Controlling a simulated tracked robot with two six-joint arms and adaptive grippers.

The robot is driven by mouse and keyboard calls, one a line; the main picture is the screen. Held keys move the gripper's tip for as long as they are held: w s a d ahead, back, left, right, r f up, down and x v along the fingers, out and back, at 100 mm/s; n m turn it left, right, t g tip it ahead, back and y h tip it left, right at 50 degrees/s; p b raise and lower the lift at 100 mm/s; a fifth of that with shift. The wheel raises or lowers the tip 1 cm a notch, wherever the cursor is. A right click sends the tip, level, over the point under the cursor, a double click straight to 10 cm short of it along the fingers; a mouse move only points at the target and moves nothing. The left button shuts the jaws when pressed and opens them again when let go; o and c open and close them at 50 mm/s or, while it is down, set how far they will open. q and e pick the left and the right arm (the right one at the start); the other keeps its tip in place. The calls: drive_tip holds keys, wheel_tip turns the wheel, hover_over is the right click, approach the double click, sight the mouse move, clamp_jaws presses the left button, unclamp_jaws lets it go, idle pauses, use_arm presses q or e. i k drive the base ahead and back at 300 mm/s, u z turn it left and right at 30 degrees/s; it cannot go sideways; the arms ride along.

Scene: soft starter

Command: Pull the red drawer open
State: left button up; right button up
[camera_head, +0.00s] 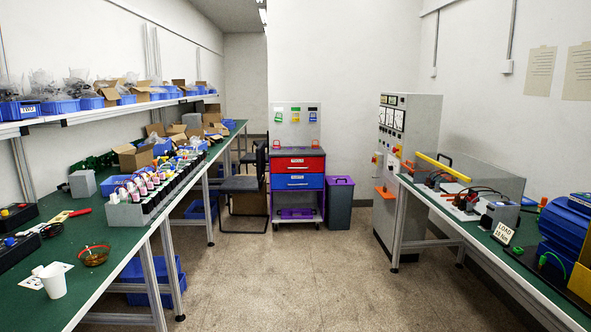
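The red drawer (297,164) is the upper drawer of a small cabinet at the far end of the room, in the head view. Its front looks flush with the cabinet, so it appears shut. It has a pale label and dark handle details, too small to make out. A blue drawer (297,182) sits directly below it. Neither of my grippers shows in this view.
A green workbench (84,295) runs along the left, loaded with parts. Another bench (452,217) stands at the right. A chair (243,185) is left of the cabinet, a grey bin (340,205) right of it. The middle floor (290,275) is clear.

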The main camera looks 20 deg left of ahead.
sight(279, 165)
drive_tip(key=u, duration=0.15)
drive_tip(key=i, duration=1.95)
drive_tip(key=u, duration=0.35)
drive_tip(key=i, duration=1.35)
drive_tip(key=u, duration=0.25)
drive_tip(key=i, duration=4.4)
drive_tip(key=z, duration=0.05)
